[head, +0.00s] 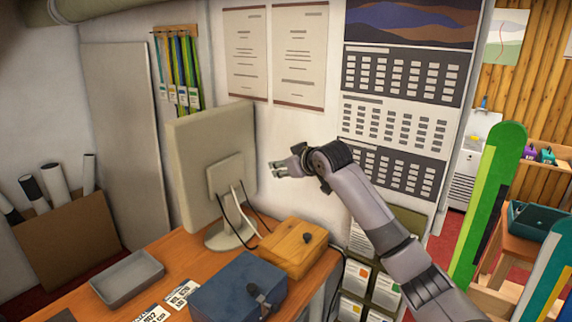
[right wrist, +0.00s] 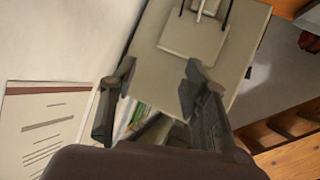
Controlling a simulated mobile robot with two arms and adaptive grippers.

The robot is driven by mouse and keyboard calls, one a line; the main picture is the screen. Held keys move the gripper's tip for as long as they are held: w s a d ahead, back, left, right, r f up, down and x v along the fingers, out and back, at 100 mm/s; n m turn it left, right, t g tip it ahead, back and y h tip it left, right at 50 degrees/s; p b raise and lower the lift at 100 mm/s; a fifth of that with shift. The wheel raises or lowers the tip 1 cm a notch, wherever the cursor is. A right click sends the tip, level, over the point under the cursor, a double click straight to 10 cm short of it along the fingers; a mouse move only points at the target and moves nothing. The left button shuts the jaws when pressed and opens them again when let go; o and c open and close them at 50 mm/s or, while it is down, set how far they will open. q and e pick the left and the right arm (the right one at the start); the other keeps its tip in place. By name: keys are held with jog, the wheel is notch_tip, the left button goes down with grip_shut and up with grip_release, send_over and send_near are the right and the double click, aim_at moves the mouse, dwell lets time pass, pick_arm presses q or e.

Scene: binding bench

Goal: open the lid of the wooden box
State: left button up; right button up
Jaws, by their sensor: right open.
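The wooden box (head: 285,252) stands on the desk right of the monitor, near the wall. Its lid looks shut, with a dark round knob (head: 308,237) on top. My right gripper (head: 278,168) is open and empty, in the air above and behind the box, near the wall and right of the monitor. In the right wrist view its two spread fingers (right wrist: 157,84) show in front of the monitor; the wooden box's lid cannot be made out there. My left gripper is not in view.
A grey tray (head: 127,278) and printed cards (head: 182,294) lie on the desk (head: 75,292). Posters cover the wall.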

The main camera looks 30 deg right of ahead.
jog(key=shift+s+r, duration=0.15)
jog(key=shift+r, duration=0.05)
dwell(0.4)
jog(key=v, duration=1.2)
jog(key=shift+a, duration=0.1)
